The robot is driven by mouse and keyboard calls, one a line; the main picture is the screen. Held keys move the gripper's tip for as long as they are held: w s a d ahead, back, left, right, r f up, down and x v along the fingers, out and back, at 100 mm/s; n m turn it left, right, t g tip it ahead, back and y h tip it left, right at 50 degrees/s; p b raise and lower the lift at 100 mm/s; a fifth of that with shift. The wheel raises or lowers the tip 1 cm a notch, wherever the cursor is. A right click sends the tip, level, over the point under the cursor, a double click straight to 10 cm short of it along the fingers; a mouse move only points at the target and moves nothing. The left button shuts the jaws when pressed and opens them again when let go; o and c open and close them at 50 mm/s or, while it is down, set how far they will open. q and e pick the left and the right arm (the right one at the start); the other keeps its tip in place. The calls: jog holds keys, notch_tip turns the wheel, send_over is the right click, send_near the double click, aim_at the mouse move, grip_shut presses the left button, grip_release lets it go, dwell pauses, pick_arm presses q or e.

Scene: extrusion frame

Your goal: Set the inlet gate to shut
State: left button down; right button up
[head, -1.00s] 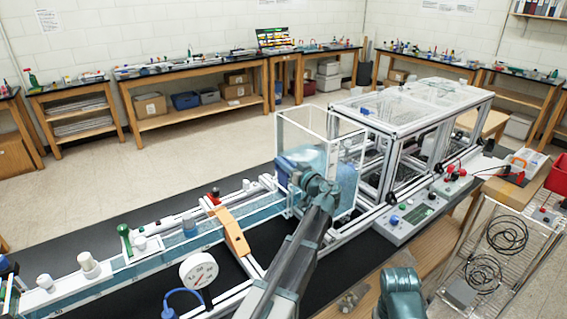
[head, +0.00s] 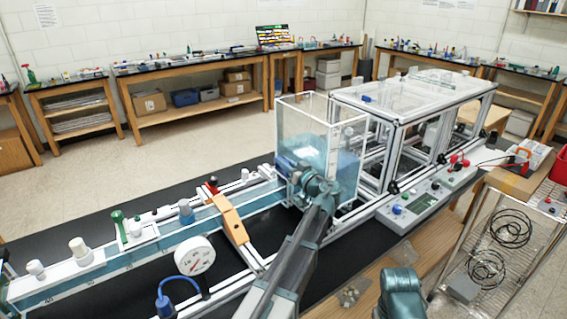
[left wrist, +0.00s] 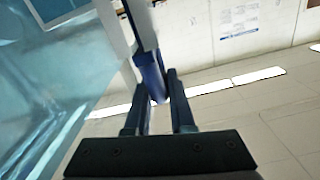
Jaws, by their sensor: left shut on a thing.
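A clear tank (head: 304,122) with blue water in its lower part stands at the head of a long flume channel (head: 130,262). My left gripper (head: 298,167) is at the tank's near side, where the channel meets it. In the left wrist view, the left gripper (left wrist: 157,88) is shut on a blue handle (left wrist: 150,72) at the end of a pale bar. I take this to be the inlet gate's handle. The gate plate itself and its setting cannot be made out. My right gripper is out of view.
An orange bridge piece (head: 230,218) and a round dial gauge (head: 194,254) are left of my left arm. A control box (head: 412,208) sits to the right. A wire rack (head: 515,245) with black cables stands at far right.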

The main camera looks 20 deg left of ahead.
pick_arm(q)
jog(key=c, duration=0.8)
grip_release()
jog(key=shift+f, duration=0.15)
jog(key=v, duration=1.3)
jog(key=shift+s+d, duration=0.25)
jog(key=shift+d, duration=0.05)
